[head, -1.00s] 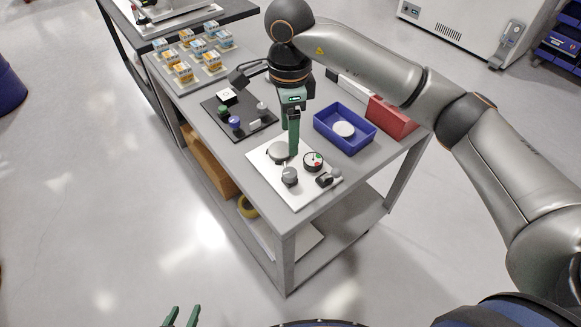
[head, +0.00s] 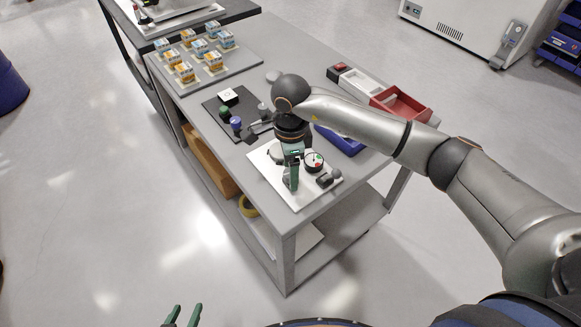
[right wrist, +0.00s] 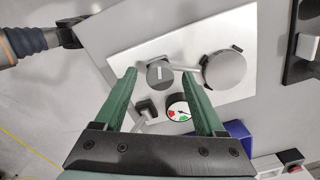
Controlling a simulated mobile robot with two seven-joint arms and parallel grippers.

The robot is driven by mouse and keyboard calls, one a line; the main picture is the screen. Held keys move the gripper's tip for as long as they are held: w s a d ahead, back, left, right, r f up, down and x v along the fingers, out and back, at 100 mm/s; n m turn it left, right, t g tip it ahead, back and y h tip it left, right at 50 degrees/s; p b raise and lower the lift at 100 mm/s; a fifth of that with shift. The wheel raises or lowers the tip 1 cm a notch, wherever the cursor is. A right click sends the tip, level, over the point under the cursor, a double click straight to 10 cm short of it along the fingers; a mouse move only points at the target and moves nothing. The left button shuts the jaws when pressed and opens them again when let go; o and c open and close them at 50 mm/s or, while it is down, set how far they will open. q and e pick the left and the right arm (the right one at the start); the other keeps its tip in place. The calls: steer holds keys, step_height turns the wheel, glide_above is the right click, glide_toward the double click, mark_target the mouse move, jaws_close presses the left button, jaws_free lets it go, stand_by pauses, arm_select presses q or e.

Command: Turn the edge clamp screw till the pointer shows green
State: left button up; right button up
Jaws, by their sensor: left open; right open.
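The white fixture plate (head: 303,203) lies at the table's front corner. In the right wrist view, a dark round knob with a pale slot (right wrist: 160,75), apparently the clamp screw, sits between the fingertips of my open right gripper (right wrist: 159,69); contact is unclear. The round mirror mount (right wrist: 225,70) is beside it. The dial (right wrist: 179,108) shows green and red; its pointer is too small to read. In the head view my right gripper (head: 291,184) hides the knob; the dial (head: 314,162) is to its right. My left gripper (head: 183,314) is open and empty at the bottom edge.
A small black block with a lever (head: 326,180) is on the plate near the dial. A blue bin (head: 345,145), partly behind my right arm, and a red bin (head: 402,104) stand behind. A black mat (head: 215,104) with small items and a tray of boxes (head: 240,62) are left.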

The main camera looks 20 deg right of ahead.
steer(key=shift+c, duration=0.3)
jaws_close()
steer(key=m, duration=0.4)
steer(key=shift+m+b, duration=0.4)
steer(key=shift+o, duration=0.3)
jaws_free()
steer(key=shift+r, duration=0.1)
step_height(320, 180, up, 12)
steer(key=shift+r+b, duration=0.2)
steer(key=shift+b, duration=0.1)
